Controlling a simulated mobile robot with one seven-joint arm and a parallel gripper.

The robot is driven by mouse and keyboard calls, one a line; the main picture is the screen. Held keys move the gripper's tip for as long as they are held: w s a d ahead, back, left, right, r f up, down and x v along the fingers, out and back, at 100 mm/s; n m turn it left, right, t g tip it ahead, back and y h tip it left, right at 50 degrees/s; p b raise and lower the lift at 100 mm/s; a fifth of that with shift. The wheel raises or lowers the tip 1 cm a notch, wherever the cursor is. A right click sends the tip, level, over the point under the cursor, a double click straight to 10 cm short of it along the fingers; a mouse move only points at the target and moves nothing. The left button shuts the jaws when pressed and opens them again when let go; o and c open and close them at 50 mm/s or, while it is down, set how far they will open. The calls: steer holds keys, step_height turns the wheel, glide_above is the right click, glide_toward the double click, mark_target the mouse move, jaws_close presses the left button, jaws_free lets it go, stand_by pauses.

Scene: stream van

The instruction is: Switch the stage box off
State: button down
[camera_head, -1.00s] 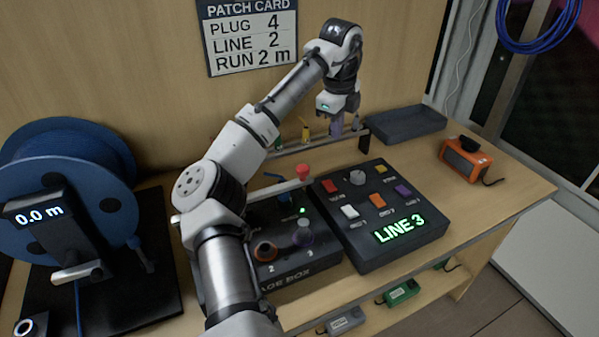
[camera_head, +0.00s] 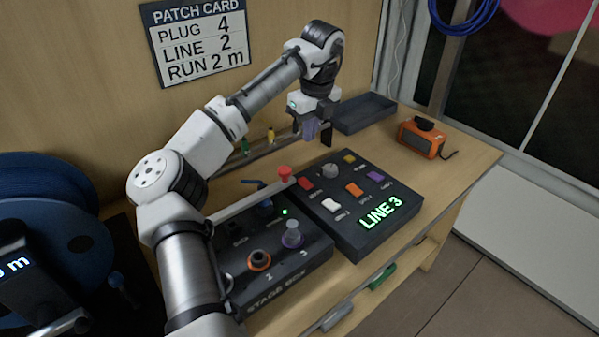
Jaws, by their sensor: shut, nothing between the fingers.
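The dark stage box (camera_head: 272,285) sits on the bench, partly hidden by my arm. A green light (camera_head: 284,211) glows on its top. Socket 2 (camera_head: 259,260) has an orange ring and looks empty. A purple-grey plug (camera_head: 292,236) stands at socket 3. My gripper (camera_head: 318,136) is shut and empty. It points down behind the control panel, beyond the stage box and apart from it. A purple item shows beside its fingers; I cannot tell whether they touch.
The control panel (camera_head: 347,222) with coloured buttons and a "LINE 3" display adjoins the stage box on the right. A rack with a yellow plug (camera_head: 271,135) runs along the back. A dark tray (camera_head: 364,112) and orange device (camera_head: 421,139) stand further right. A blue reel (camera_head: 45,225) is left.

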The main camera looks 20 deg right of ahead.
mark_target(303, 180)
steer(key=shift+f, duration=0.1)
steer(key=f+p, duration=0.1)
steer(key=f, duration=0.3)
steer(key=w+f+p, duration=0.1)
steer(key=f, duration=0.4)
steer(key=w+f+p, duration=0.1)
steer(key=f, duration=0.3)
steer(key=shift+a+f+p, duration=0.35)
steer(key=shift+a, duration=0.05)
steer(key=shift+f, duration=0.2)
steer(key=shift+s+d+r+p, duration=0.1)
steer(key=shift+s+d+p, duration=0.2)
steer(key=shift+s+p, duration=0.4)
